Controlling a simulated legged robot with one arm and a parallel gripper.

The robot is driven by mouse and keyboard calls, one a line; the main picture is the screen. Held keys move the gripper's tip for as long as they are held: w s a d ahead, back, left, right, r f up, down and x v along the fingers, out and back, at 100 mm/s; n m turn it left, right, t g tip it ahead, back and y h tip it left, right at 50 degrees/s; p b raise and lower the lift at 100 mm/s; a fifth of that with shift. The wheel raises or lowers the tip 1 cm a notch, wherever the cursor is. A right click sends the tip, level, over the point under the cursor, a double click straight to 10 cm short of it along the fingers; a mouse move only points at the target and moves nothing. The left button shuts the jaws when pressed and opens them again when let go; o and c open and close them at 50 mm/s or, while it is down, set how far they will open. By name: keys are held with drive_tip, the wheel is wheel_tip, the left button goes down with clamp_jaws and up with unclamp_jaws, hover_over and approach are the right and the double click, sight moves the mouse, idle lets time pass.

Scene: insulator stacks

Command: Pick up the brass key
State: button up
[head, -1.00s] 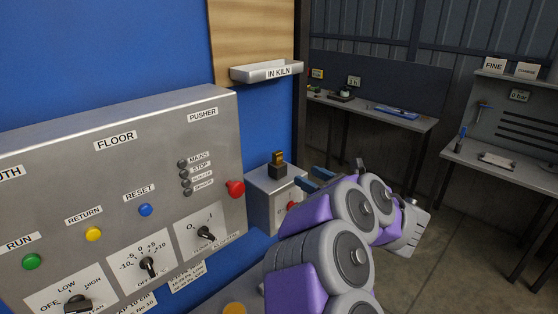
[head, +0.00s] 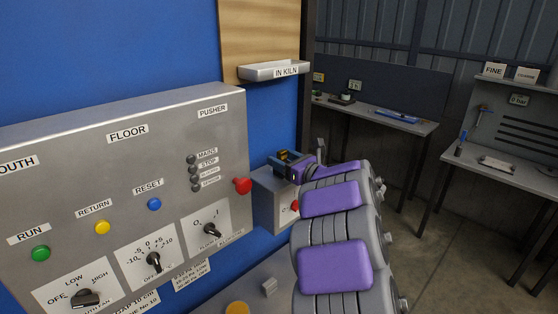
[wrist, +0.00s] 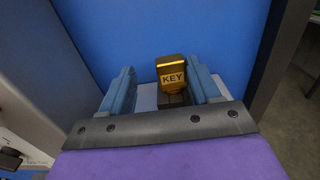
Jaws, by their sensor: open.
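In the head view the key (head: 283,155) shows only partly behind my gripper. My gripper (wrist: 163,88) is open. Its two blue fingers stand on either side of the key, the right finger closer to it than the left. I see a gap on the left side; whether the right finger touches the key I cannot tell.
The grey box (head: 268,205) has a red button (head: 294,206) on its front. A large control panel (head: 120,190) with knobs and buttons stands to the left. A blue wall (head: 120,45) is behind. Benches (head: 385,117) stand farther off at the right.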

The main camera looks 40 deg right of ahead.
sight(285, 156)
drive_tip(key=shift+w+d+f, duration=0.15)
drive_tip(key=shift+w+d, duration=0.35)
drive_tip(key=shift+w+d+f, duration=0.15)
drive_tip(key=shift+w+d, duration=0.35)
drive_tip(key=shift+d, duration=0.25)
drive_tip(key=shift+s+a+r, duration=0.1)
drive_tip(key=shift+a+r, duration=0.1)
drive_tip(key=shift+a, duration=0.75)
drive_tip(key=c, duration=0.5)
drive_tip(key=shift+c, duration=0.9)
drive_tip(key=shift+d+f, duration=0.15)
drive_tip(key=shift+d, duration=0.3)
drive_tip(key=c, duration=0.4)
drive_tip(key=shift+a, duration=0.1)
wheel_tip(285, 156, up, 16)
drive_tip(key=p, duration=0.3)
